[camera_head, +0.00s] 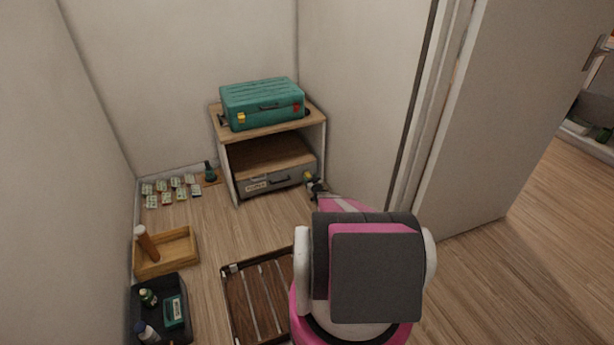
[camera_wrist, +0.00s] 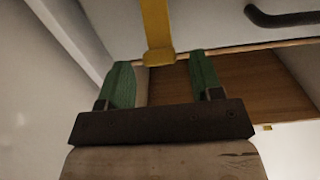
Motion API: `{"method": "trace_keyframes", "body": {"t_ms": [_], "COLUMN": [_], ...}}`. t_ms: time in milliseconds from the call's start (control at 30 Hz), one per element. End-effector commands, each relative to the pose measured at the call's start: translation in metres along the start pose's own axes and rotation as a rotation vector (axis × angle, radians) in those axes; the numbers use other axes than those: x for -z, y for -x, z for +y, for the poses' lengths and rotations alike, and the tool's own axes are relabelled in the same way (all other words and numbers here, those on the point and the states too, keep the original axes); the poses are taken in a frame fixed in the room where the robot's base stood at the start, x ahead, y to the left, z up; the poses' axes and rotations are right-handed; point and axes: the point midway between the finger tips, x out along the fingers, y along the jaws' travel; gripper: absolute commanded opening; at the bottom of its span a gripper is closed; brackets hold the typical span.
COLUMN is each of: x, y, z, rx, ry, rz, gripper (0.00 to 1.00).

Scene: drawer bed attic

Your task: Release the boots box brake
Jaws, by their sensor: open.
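The boots box (camera_head: 283,180) appears to be the grey drawer-like box low in the wooden cabinet, with a dark handle and a small label too small to read surely. A yellow lever (camera_head: 308,177), which looks like the brake, is at its right end. In the wrist view the yellow lever (camera_wrist: 156,25) comes down from the top, its lower end between my green fingertips. My gripper (camera_head: 316,188) is open in front of the box's right end. In the wrist view my gripper (camera_wrist: 161,65) has a finger on each side of the lever; I cannot tell whether they touch it.
A teal case (camera_head: 262,103) sits on the cabinet (camera_head: 231,172). Small packets (camera_head: 173,190) lie on the floor at left. A wooden tray (camera_head: 165,268), a black bin (camera_head: 137,307) and a slatted rack (camera_head: 258,298) are in front. A white door (camera_head: 500,120) stands at right.

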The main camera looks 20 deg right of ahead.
Motion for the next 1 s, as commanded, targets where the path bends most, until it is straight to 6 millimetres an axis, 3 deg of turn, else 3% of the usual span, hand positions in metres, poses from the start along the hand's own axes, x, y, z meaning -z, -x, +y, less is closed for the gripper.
{"method": "trace_keyframes", "body": {"t_ms": [100,233,600,800,1000], "x": [-0.002,-0.002,0.0,0.0,-0.003], "y": [-0.025,-0.041,-0.047,-0.047,-0.046], "z": [0.001,0.0,0.0,0.0,0.0], "rx": [0.0,0.001,0.0,0.0,0.002], "ry": [0.001,0.001,0.0,0.0,-0.002], "rz": [0.0,0.0,0.0,0.0,0.04], "gripper": [0.6,0.6,0.6,0.0,0.0]}}
